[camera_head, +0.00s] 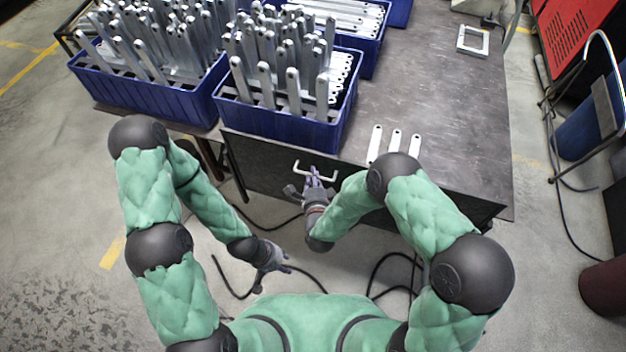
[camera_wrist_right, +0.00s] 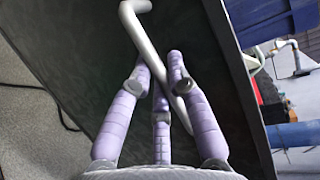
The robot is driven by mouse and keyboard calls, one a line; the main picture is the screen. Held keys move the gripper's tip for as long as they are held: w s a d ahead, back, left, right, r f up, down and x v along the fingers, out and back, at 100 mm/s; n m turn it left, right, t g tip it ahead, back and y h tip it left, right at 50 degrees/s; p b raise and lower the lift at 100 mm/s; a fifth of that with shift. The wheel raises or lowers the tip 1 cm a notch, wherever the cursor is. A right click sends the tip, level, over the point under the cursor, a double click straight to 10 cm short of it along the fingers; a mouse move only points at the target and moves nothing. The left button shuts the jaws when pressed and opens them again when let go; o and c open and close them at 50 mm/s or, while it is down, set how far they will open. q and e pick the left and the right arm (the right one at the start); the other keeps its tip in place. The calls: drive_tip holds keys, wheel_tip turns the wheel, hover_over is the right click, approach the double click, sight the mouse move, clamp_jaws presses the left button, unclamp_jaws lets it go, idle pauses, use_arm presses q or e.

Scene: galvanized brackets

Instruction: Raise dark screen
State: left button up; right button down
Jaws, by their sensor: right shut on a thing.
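The dark screen (camera_head: 262,156) is the dark panel hanging at the front of the metal table, and it fills much of the right wrist view (camera_wrist_right: 75,50). A white bent-bar handle (camera_head: 329,178) sticks out from it; the handle also shows in the right wrist view (camera_wrist_right: 137,35). My right gripper (camera_head: 315,180) is at the handle, its purple fingers (camera_wrist_right: 163,85) closed around the bar. My left gripper (camera_head: 275,268) is low over the floor, away from the screen, its fingers spread and empty.
Blue crates (camera_head: 285,124) with upright galvanized brackets stand on the table (camera_head: 425,85). Several flat brackets (camera_head: 395,142) lie near its front edge, above the screen. A square metal frame (camera_head: 472,40) lies at the back right. Black cables (camera_head: 375,275) run on the floor.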

wheel_tip(320, 180, up, 24)
drive_tip(key=p, duration=1.2)
drive_tip(key=shift+p, duration=0.35)
drive_tip(key=shift+w+r, duration=0.15)
drive_tip(key=c, duration=1.2)
unclamp_jaws()
drive_tip(key=shift+o, duration=0.3)
drive_tip(key=v, duration=1.2)
